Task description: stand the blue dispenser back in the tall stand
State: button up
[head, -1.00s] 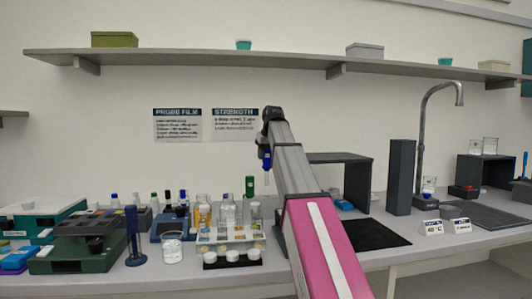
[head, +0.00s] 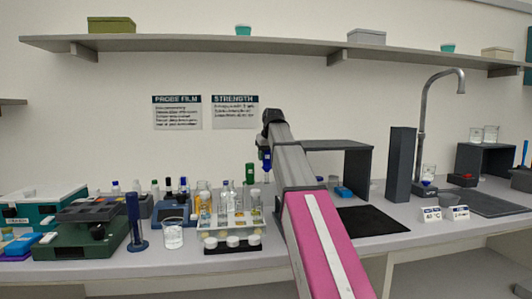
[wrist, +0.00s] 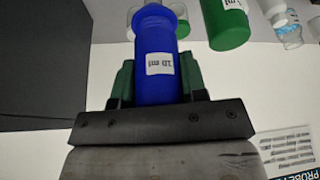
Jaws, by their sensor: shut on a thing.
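My gripper (wrist: 156,82) is shut on the blue dispenser (wrist: 154,45). The dispenser is a blue cylinder with a white label, held between the green finger pads. In the head view it shows as a small blue piece (head: 266,162) hanging upright below the wrist, just left of my arm, above the back of the bench. A green dispenser (head: 250,173) with a white label stands close to its left; it also shows in the wrist view (wrist: 228,22). I cannot make out the tall stand for certain; my arm hides part of the bench there.
A rack with glassware (head: 230,222) and white-capped jars stands in front. A dark blue post (head: 134,222) on a round base and a beaker (head: 173,235) are further left. A grey open-fronted housing (head: 335,146) and a dark tall block (head: 400,165) stand right of my arm.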

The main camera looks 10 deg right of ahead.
aim_at(266, 168)
jog(key=shift+f, duration=2.55)
jog(key=shift+f, duration=0.45)
jog(key=o, duration=1.1)
jog(key=shift+r, duration=0.15)
jog(key=v, duration=1)
jog(key=shift+s+r, duration=0.2)
jog(key=shift+r, duration=0.05)
